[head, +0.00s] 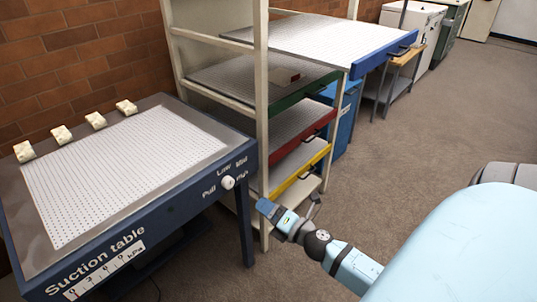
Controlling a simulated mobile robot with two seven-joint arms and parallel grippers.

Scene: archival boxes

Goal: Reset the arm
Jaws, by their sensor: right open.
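My right arm reaches in from the lower right, and its gripper (289,204) is open in front of the rack's lower shelves. I see nothing held between its fingers. A blue part shows at the left side of the gripper, close to the rack's front post; I cannot tell whether they touch. My left gripper is not in view.
A suction table (125,160) with a dial stands left, several small pale blocks along its back edge. A cream rack (262,100) holds perforated trays; the blue-fronted top tray (325,40) juts out. Grey floor (425,135) is clear to the right.

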